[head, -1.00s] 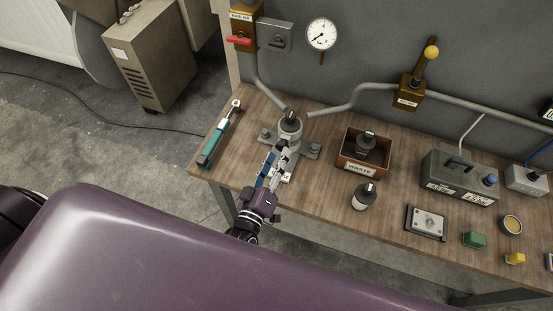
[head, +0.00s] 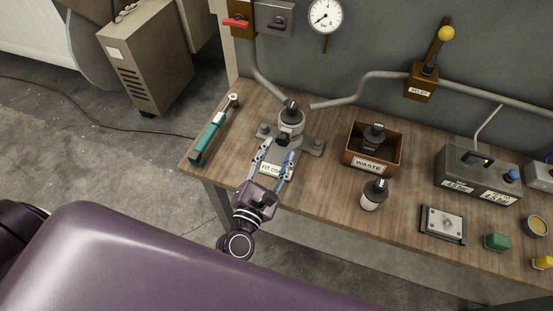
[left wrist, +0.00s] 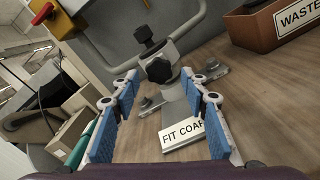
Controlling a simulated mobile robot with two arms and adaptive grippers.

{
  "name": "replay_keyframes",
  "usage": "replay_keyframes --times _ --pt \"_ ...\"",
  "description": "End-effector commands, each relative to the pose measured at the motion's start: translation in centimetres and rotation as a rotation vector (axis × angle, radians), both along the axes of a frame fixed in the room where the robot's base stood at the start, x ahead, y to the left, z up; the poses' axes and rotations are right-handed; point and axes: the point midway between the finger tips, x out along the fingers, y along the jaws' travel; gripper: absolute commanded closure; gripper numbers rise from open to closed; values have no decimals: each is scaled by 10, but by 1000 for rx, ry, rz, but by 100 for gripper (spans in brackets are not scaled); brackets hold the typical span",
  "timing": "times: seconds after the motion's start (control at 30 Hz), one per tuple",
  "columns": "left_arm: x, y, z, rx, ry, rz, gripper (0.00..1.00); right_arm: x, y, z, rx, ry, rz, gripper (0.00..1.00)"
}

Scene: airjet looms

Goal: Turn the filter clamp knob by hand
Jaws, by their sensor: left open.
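The grey filter housing (head: 290,128) stands upright on a flat bracket on the bench, with a black cap on top. In the left wrist view, a black star-shaped clamp knob (left wrist: 158,70) faces me on the front of the housing; it also shows small in the head view (head: 283,138). My left gripper (head: 278,153) is open and empty in front of the housing. Its blue-padded fingers are spread to either side of the knob's line, short of it and apart from it. A "FIT COAR..." label plate (left wrist: 183,134) lies below, between the fingers. My right gripper is out of view.
A brown WASTE box (head: 372,160) holding a black-topped part stands right of the housing, with a similar part (head: 374,194) in front. A green-handled tool (head: 212,132) lies to the left. Pipes and a gauge (head: 325,16) are on the wall behind.

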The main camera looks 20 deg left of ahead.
Motion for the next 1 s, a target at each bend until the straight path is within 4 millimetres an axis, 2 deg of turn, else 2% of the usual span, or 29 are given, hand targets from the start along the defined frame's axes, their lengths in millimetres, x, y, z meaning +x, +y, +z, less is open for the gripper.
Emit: replay_keyframes --times 0.33,0.7,0.93,1.0 --pt "1 0 2 -3 0 1 59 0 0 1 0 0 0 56" --pt "20 0 2 0 -1 2 59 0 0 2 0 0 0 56" --pt "21 0 1 0 0 1 59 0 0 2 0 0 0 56" --pt "20 0 1 0 0 1 65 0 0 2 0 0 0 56"
